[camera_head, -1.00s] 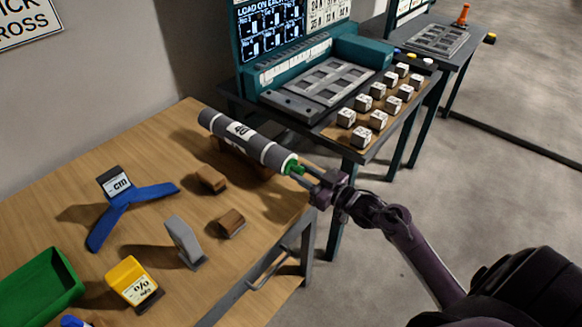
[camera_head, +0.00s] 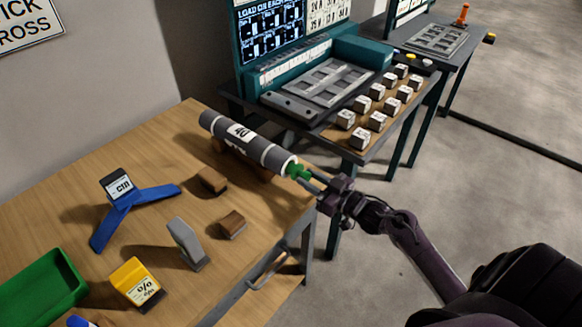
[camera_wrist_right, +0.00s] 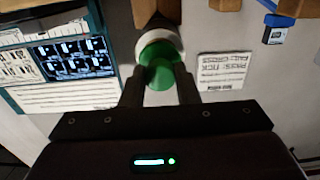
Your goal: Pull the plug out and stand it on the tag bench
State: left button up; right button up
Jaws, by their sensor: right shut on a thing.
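A grey roll (camera_head: 246,143) with a white label lies on the wooden table, near its right edge. A green plug (camera_head: 299,171) is at the roll's near end, and more of its green shows than before. My right gripper (camera_head: 322,182) is shut on the plug, just off the roll's end. In the right wrist view the green plug (camera_wrist_right: 160,74) is between the two fingers, in front of the roll's pale rim (camera_wrist_right: 160,48). I cannot tell if the plug is fully clear of the roll. My left gripper is not in view. No surface is marked as the tag bench.
The wooden table (camera_head: 150,150) also holds a blue stand (camera_head: 130,203), brown blocks (camera_head: 211,181), a grey upright piece (camera_head: 187,243), a yellow tag block (camera_head: 135,283) and a green bin (camera_head: 42,290). A dark bench with lettered cubes (camera_head: 361,138) stands behind to the right.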

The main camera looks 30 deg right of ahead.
jog(key=shift+p+v, duration=0.8)
jog(key=shift+v, duration=1.1)
